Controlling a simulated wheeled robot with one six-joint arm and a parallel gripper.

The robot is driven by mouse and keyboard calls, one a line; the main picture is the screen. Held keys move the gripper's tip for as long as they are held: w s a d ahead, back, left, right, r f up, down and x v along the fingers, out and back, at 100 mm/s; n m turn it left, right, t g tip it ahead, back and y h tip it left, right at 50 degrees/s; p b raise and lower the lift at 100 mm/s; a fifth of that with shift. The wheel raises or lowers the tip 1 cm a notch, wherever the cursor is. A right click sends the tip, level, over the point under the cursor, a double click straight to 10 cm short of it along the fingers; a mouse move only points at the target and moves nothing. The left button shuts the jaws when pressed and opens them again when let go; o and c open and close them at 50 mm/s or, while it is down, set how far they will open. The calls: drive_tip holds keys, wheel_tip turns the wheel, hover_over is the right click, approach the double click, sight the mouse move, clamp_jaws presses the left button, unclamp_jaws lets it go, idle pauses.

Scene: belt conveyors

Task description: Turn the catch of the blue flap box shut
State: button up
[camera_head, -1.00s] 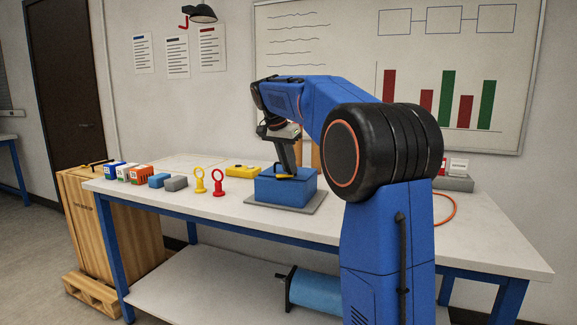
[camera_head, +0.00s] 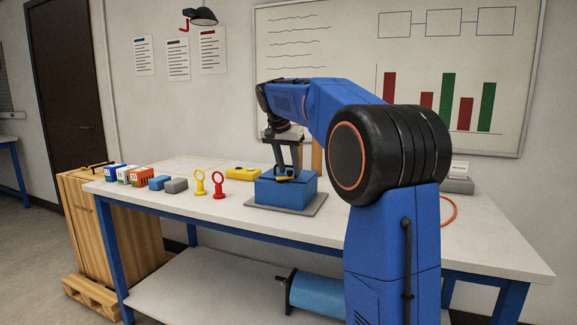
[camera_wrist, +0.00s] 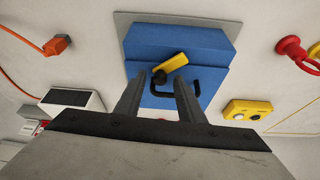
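The blue flap box (camera_head: 287,191) stands on a grey plate (camera_head: 312,208) on the workbench. In the wrist view the box (camera_wrist: 185,42) shows its yellow catch (camera_wrist: 173,65), which lies at a slant on a black pivot, with a dark handle (camera_wrist: 180,94) beside it. The flap looks down on the box. My gripper (camera_head: 284,174) points down over the box top. In the wrist view its two fingers (camera_wrist: 160,78) are apart, one to each side of the catch's lower end. Whether either finger touches the catch I cannot tell.
Red and yellow ring-handled pieces (camera_head: 218,185) and several small boxes (camera_head: 141,176) stand left of the blue box. A yellow button box (camera_head: 244,173) is behind. An orange cable (camera_wrist: 22,40) lies on the other side. The bench front is clear.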

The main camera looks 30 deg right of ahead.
drive_tip(key=shift+r, duration=0.1)
drive_tip(key=v, duration=1.7)
drive_tip(key=shift+w+r, duration=0.1)
